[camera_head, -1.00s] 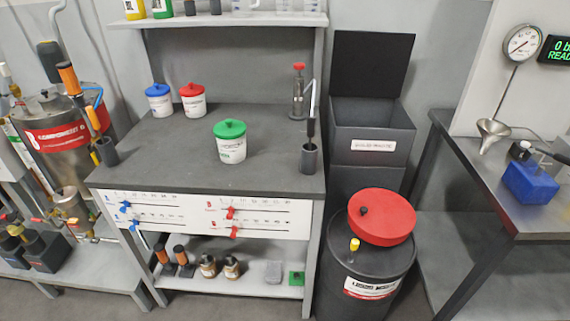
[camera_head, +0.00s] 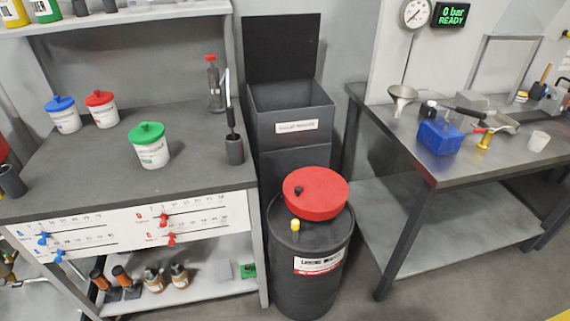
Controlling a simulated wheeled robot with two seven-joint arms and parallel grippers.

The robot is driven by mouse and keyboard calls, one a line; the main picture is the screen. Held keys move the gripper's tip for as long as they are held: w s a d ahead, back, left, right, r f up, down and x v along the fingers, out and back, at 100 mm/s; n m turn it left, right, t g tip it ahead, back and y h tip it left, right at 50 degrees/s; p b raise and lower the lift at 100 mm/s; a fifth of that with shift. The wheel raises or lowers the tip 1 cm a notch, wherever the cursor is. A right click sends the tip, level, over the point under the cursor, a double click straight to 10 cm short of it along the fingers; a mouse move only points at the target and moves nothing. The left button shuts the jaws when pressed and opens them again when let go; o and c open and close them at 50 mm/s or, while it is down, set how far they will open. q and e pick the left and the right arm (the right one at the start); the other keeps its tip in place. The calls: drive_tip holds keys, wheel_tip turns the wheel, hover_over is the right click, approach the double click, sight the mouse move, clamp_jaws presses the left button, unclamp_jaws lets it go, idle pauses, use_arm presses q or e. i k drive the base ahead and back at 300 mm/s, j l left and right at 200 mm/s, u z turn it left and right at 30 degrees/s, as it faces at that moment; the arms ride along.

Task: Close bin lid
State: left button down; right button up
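A dark grey square bin (camera_head: 290,115) with a white label stands between the two tables. Its flat black lid (camera_head: 281,47) stands upright at the back, so the bin is open. In front of it stands a round dark drum (camera_head: 311,265) with a white and red label. A red round lid (camera_head: 315,193) with a small black knob sits on top of the drum, tilted and off to the back. A yellow-capped fitting (camera_head: 295,227) sticks up from the drum top. Neither of my grippers shows in the view.
The left workbench (camera_head: 90,176) holds tubs with blue (camera_head: 64,114), red (camera_head: 101,108) and green (camera_head: 149,145) lids, and a dark holder (camera_head: 234,149). The right table (camera_head: 460,165) holds a blue box (camera_head: 440,137) and a funnel (camera_head: 402,97). Floor is free right of the drum.

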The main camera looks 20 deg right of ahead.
sight(284, 46)
drive_tip(key=i+j+z, duration=0.25)
drive_tip(key=i, duration=0.25)
drive_tip(key=i+j+z, duration=0.2)
drive_tip(key=i, duration=0.3)
